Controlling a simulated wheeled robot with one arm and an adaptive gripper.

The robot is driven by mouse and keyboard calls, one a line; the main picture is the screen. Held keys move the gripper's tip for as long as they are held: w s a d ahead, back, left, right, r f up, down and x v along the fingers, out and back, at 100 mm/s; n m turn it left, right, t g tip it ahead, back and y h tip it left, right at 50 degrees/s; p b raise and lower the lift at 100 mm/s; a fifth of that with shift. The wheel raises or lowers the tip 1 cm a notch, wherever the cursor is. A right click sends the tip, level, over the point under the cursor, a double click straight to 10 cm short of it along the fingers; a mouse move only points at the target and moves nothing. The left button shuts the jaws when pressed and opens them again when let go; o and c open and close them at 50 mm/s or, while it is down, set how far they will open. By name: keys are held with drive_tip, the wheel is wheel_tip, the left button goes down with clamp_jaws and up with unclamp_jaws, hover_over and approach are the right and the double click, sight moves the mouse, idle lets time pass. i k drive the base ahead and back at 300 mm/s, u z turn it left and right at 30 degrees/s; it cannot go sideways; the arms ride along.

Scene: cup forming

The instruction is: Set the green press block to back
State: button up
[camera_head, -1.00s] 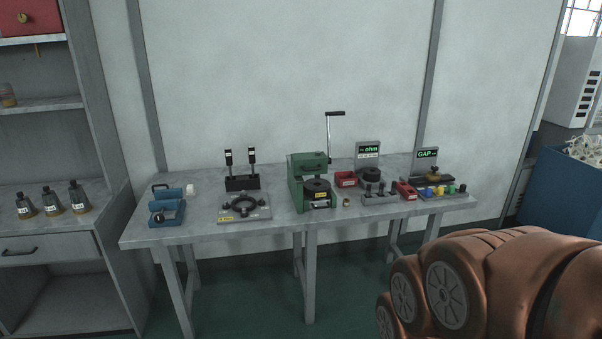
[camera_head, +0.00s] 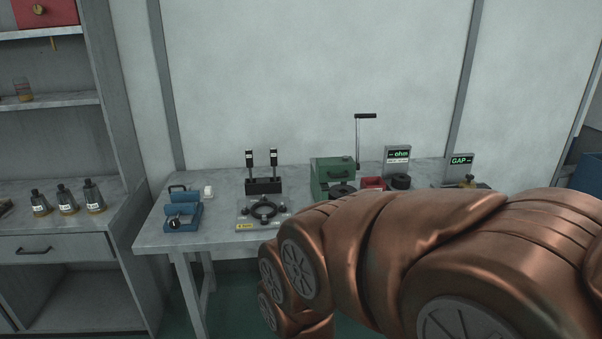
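The green press block (camera_head: 331,171) stands on the grey table, right of its middle. A crank lever (camera_head: 358,138) with a dark handle on top rises beside its right side. A round black part (camera_head: 342,189) shows at its front. My gripper cannot be made out in this view.
On the table (camera_head: 160,236) are a blue fixture (camera_head: 183,217), a ring plate (camera_head: 263,211), a two-lever black stand (camera_head: 263,186), a red bin (camera_head: 373,184), and ohm (camera_head: 397,158) and GAP (camera_head: 461,165) displays. A shelf unit with several weights stands left. My arm covers the table's right front.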

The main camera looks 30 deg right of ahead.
sight(329, 168)
drive_tip(key=z, duration=0.2)
drive_tip(key=i, duration=0.85)
drive_tip(key=z, duration=0.5)
